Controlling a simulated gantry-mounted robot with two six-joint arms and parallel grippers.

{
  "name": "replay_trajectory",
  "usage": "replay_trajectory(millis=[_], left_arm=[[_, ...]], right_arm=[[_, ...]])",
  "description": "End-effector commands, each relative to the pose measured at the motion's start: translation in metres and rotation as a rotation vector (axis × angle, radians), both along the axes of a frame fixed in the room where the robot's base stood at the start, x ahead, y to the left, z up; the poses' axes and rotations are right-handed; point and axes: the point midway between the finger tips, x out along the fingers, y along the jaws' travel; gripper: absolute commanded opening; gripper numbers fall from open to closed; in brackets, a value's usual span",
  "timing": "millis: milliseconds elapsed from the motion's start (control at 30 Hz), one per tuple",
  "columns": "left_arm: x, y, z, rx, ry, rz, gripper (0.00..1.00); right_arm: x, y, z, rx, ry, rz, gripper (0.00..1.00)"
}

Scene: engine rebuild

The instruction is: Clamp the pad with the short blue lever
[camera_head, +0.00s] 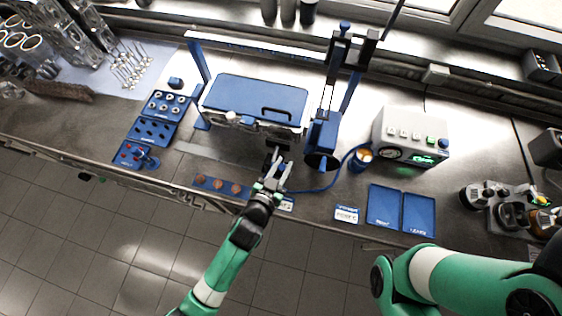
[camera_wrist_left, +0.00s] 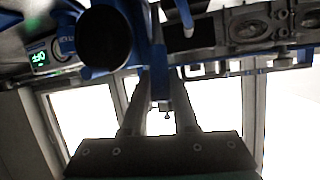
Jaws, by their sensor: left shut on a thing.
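My left gripper (camera_head: 276,168) is at the front of the bench fixture, just left of a blue cylinder-like part (camera_head: 322,140) on a blue upright frame. It is shut on a slim blue piece (camera_wrist_left: 157,92), which shows between the fingers in the left wrist view and looks like the short blue lever. The grip hides most of it in the head view. A dark round disc (camera_wrist_left: 112,42) sits close to the fingertips at upper left in the wrist view; I cannot tell if it is the pad. My right gripper is outside the head view.
A blue-topped engine block (camera_head: 255,95) stands behind the gripper. A control box (camera_head: 410,136) with a green display is to the right, with a blue hose running from it. Blue trays (camera_head: 385,206) and a blue strip with round brown pieces (camera_head: 221,185) lie along the front edge.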

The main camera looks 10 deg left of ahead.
Motion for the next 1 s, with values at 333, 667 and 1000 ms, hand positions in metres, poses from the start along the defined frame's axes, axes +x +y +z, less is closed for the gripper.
replay_trajectory(millis=[333, 667, 1000], left_arm=[[0.022, -0.001, 0.012, 0.008, 0.193, 0.0, 0.0], [0.027, -0.002, 0.009, 0.013, 0.25, -0.001, 0.0], [0.027, -0.002, 0.008, 0.013, 0.25, -0.001, 0.0]], right_arm=[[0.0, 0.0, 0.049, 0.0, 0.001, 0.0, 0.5], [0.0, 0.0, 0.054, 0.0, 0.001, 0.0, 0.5], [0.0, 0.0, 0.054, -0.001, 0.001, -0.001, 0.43]])
